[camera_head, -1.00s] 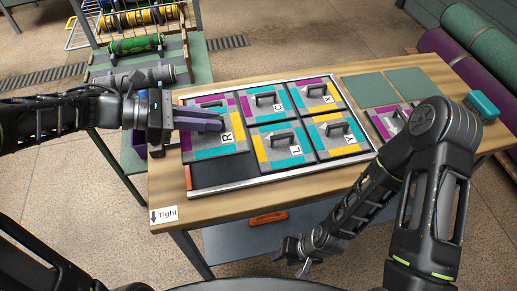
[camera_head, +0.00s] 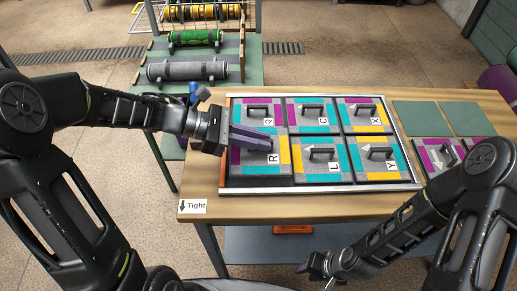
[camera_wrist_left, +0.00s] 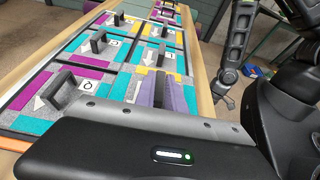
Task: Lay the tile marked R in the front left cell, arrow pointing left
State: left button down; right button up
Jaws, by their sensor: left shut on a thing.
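The tile marked R (camera_head: 258,168) is in the front left cell of the framed tray (camera_head: 320,189), with purple on its left, teal along the front and yellow on its right. My right gripper (camera_head: 312,272) hangs low in front of the table.
Tiles C (camera_head: 313,100), X (camera_head: 366,101) and Y (camera_head: 378,172) fill other cells. Green pads (camera_head: 428,115) and more tiles (camera_head: 436,146) lie right of the tray. A rack with rolls (camera_head: 187,70) stands behind left.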

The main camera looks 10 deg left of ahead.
pick_arm(q)
jog(key=shift+f, duration=1.85)
jog(key=c, duration=1.4)
grip_release()
jog(key=v, duration=1.2)
jog(key=shift+b, duration=0.4)
